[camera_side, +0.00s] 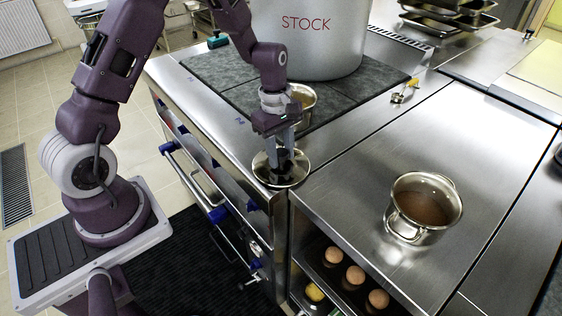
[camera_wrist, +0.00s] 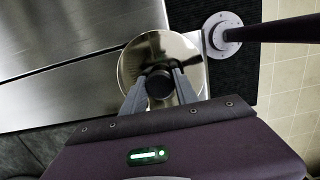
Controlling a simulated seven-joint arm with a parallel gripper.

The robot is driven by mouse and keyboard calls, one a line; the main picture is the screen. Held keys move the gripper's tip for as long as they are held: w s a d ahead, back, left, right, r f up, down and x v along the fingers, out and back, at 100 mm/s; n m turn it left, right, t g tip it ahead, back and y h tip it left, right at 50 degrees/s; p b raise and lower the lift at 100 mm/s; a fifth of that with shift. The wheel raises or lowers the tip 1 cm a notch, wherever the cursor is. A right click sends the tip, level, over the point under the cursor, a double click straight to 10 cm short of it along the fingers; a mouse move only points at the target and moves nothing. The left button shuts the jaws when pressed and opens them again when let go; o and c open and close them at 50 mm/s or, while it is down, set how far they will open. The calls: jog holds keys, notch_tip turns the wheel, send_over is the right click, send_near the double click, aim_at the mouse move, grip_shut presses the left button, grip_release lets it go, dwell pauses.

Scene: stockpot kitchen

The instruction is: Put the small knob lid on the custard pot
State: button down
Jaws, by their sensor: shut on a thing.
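The small lid (camera_side: 270,176) is a shiny metal disc with a black knob. My gripper (camera_side: 284,155) is shut on that knob, and the lid hangs beneath the fingers near the front edge of the steel counter. In the wrist view the lid (camera_wrist: 136,62) shows beyond the fingers, with the knob between the tips of my gripper (camera_wrist: 160,83). A metal pot (camera_side: 425,207) with two handles and brown contents stands open on the right counter. A second small pot (camera_side: 304,98) stands on the dark hob, partly hidden behind my gripper. I cannot tell which is the custard pot.
A large stockpot (camera_side: 310,45) marked STOCK stands on the hob behind my gripper. A small yellow-and-metal item (camera_side: 405,92) lies right of the hob. Several eggs (camera_side: 355,275) sit on a shelf below the counter. The steel counter (camera_side: 345,165) between lid and right pot is clear.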

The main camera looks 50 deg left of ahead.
aim_at(282, 150)
jog(key=shift+r, duration=0.1)
jog(key=shift+n, duration=0.3)
jog(key=r, duration=0.9)
jog(key=shift+w+a+r, duration=0.3)
jog(key=shift+w+r, duration=0.1)
jog(key=w+a+r+n+t+y, duration=0.1)
jog(key=w+a+r+n, duration=0.5)
jog(key=w+a+n, duration=0.85)
notch_tip(282, 150, down, 6)
jog(key=s+d+n, duration=0.1)
jog(key=d, duration=0.1)
jog(key=shift+d+r+n, duration=0.15)
jog(key=shift+n, duration=0.2)
jog(key=shift+s+f, duration=0.1)
jog(key=shift+f, duration=0.3)
jog(key=shift+f, duration=0.2)
